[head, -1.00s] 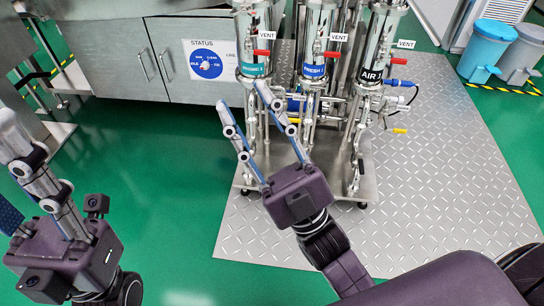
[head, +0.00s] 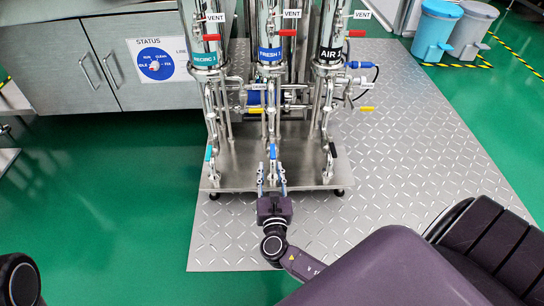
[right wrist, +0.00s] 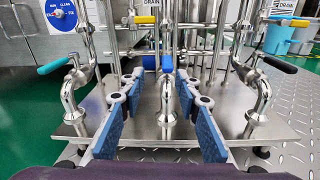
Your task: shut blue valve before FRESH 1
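The FRESH 1 column (head: 270,55) stands in the middle of the rig, with a blue valve handle (head: 273,152) low on its pipe. My right gripper (head: 272,175) is just in front of this pipe, with fingers apart and nothing held. In the right wrist view the open fingers (right wrist: 160,82) point at the curved central pipe (right wrist: 166,104), one on each side in the picture. The blue handle (right wrist: 149,62) shows beyond, between the fingertips; contact cannot be told. My left gripper is out of view.
A teal handle (head: 208,153) is left of the blue one and a black handle (head: 333,150) is right. Yellow drain handles (right wrist: 144,20) are above and behind. The steel base plate (head: 235,178) sits low; the diamond-plate floor (head: 420,180) at right is clear.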

